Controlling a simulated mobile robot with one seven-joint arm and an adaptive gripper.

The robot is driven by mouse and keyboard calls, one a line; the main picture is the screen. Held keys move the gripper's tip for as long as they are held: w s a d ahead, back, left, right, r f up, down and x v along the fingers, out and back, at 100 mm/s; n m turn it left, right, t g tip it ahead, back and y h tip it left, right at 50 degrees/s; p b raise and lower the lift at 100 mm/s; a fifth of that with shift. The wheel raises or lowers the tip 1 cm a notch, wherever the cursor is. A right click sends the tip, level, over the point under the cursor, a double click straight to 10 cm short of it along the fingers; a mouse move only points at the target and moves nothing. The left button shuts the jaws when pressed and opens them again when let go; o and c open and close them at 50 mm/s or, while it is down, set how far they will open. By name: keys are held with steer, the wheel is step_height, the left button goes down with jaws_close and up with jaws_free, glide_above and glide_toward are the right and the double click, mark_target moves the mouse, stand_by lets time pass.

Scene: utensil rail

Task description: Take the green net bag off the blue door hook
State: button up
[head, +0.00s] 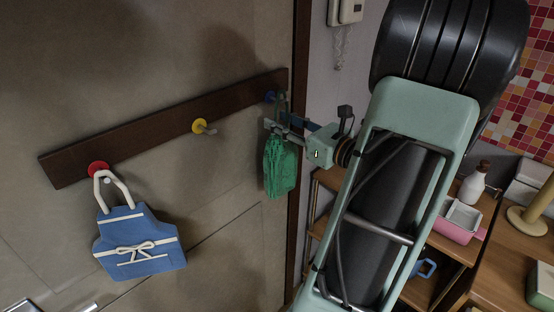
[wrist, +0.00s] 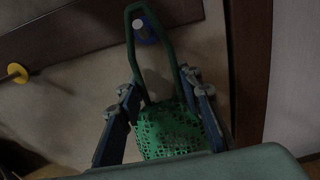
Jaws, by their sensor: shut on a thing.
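The green net bag (head: 279,166) hangs at the right end of the dark rail in the head view. Its dark green handle loop rises above it, and the bag also shows in the wrist view (wrist: 168,130). The blue hook (head: 270,97) is behind the top of the loop; in the wrist view the blue hook (wrist: 146,28) shows inside the loop near its top. My gripper (wrist: 158,96) is shut on the bag's handle, just above the net body. I cannot tell whether the loop still rests on the hook's peg.
A blue apron-shaped bag (head: 140,242) hangs from the red hook (head: 98,169) at the left. The yellow hook (head: 200,126) between them is empty. The wooden rail (head: 150,137) runs across the door. A shelf with a pink container (head: 457,222) stands at the right.

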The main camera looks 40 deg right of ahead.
steer(key=shift+s+d+p, duration=0.1)
steer(key=shift+s+p, duration=0.2)
steer(key=shift+s, duration=1.65)
steer(key=s, duration=0.5)
steer(key=shift+d+p, duration=0.25)
steer(key=shift+p, duration=0.05)
steer(key=shift+w, duration=0.1)
